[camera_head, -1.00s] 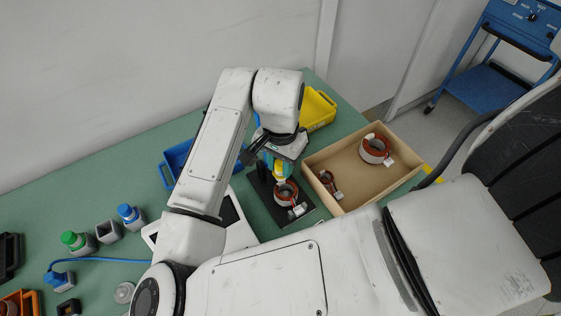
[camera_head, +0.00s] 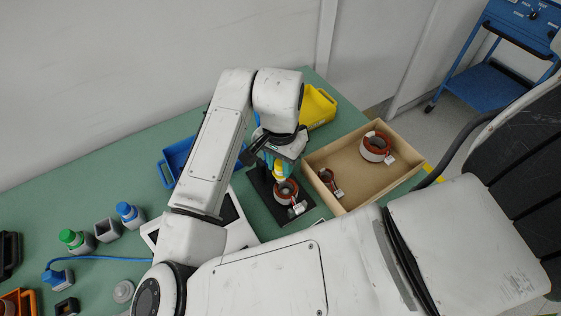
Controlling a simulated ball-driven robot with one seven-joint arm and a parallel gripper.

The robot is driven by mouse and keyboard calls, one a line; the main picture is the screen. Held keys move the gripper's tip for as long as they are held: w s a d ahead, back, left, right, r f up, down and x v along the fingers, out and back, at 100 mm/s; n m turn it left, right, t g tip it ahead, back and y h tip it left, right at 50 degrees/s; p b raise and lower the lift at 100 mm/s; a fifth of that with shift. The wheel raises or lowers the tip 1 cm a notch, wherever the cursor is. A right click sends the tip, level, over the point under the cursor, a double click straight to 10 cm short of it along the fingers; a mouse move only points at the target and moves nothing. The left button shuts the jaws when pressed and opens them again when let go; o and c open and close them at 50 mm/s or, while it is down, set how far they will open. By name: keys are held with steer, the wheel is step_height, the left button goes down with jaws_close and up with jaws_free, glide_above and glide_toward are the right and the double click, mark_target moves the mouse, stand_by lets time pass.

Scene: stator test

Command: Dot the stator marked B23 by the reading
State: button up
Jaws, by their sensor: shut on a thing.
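A stator (camera_head: 286,191), a copper-red ring with a white tag, sits on a black plate (camera_head: 262,193). Two more tagged stators lie in the cardboard box: a small one (camera_head: 327,177) at the left and a larger one (camera_head: 376,147) at the back right. The tag writing is too small to read, so I cannot tell which is B23. My gripper (camera_head: 276,165), with teal fingers, points down and is shut on a yellow marker just above or at the far side of the plate's stator. Whether the tip touches is hidden.
A green-topped bottle (camera_head: 70,237) and a blue-topped one (camera_head: 127,211) stand left, with an empty grey holder (camera_head: 107,230) between them. A yellow bin (camera_head: 318,106) and a blue bin (camera_head: 177,158) stand behind. The box wall (camera_head: 338,200) is close right of the plate.

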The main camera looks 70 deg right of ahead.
steer(key=shift+r+p, duration=2.5)
steer(key=shift+r, duration=0.5)
steer(key=shift+s+f, duration=0.1)
